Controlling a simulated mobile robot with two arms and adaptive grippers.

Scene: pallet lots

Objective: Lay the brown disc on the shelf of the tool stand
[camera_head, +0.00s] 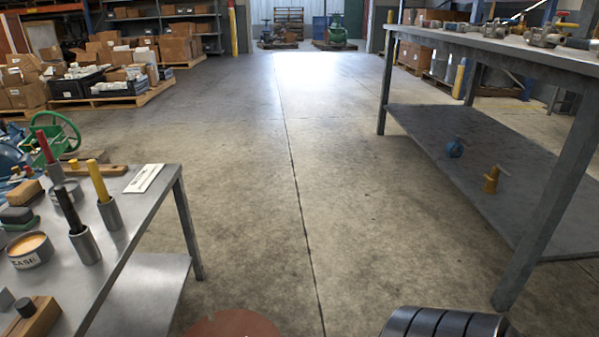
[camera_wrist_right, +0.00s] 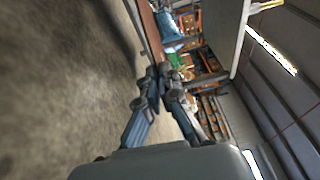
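The brown disc (camera_head: 235,326) shows at the bottom edge of the head view, cut off by the frame. In the right wrist view the brown disc (camera_wrist_right: 149,35) appears edge-on as a thin strip. My right gripper (camera_wrist_right: 160,72) has its fingers close together on the near end of that strip. At the left of the head view a metal stand holds tools with coloured handles in cups; its lower shelf (camera_head: 145,292) looks bare where visible. I cannot tell for sure that this is the tool stand. My left gripper is not in view.
The floor between is clear. Pallets with boxes (camera_head: 100,75) stand at the back left.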

